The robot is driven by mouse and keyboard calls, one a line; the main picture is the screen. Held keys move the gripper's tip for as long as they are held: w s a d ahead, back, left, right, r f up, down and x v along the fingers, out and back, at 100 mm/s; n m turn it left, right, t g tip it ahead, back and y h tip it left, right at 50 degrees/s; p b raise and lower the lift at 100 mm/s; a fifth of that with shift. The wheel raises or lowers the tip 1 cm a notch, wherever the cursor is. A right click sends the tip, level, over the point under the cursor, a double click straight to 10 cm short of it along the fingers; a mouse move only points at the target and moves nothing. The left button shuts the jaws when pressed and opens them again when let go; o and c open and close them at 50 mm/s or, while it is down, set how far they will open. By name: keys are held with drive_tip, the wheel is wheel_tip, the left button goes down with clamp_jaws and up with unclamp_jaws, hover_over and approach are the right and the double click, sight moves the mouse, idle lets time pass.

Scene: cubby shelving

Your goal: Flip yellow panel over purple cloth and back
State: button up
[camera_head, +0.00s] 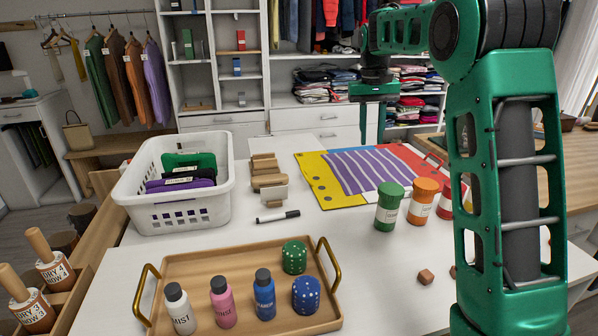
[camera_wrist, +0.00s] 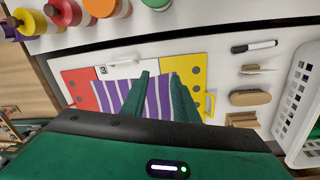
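A flat folding board lies on the white table, its yellow panel (camera_head: 319,190) on the left and its red panel (camera_head: 412,157) on the right in the head view. The yellow panel (camera_wrist: 193,69) is on the right in the wrist view, with a yellow handle (camera_wrist: 209,106) at its edge. A purple cloth (camera_head: 366,172) with pale stripes lies spread on the board, beside the yellow panel. My gripper (camera_head: 372,128) hangs above the far side of the board. In the wrist view my gripper (camera_wrist: 160,76) has its green fingers apart and nothing held; they hide part of the cloth.
A white basket (camera_head: 172,207) of folded cloths stands at left. A wooden tray (camera_head: 205,265) with bottles and dice is in front. Brushes (camera_head: 265,181), a marker (camera_head: 278,217) and several jars (camera_head: 389,207) flank the board. Shelving stands behind.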

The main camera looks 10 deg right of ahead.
drive_tip(key=w+a+f+n, duration=0.1)
drive_tip(key=w+a+f, duration=0.2)
drive_tip(key=w+a, duration=0.6)
drive_tip(key=n+h, duration=0.1)
drive_tip(key=n, duration=0.1)
approach(304, 174)
drive_tip(key=f, duration=0.2)
drive_tip(key=d+f, duration=0.1)
drive_tip(key=f, duration=0.4)
drive_tip(key=shift+s+d+f, duration=0.1)
drive_tip(key=shift+s+d, duration=0.05)
drive_tip(key=shift+c, duration=0.7)
clamp_jaws()
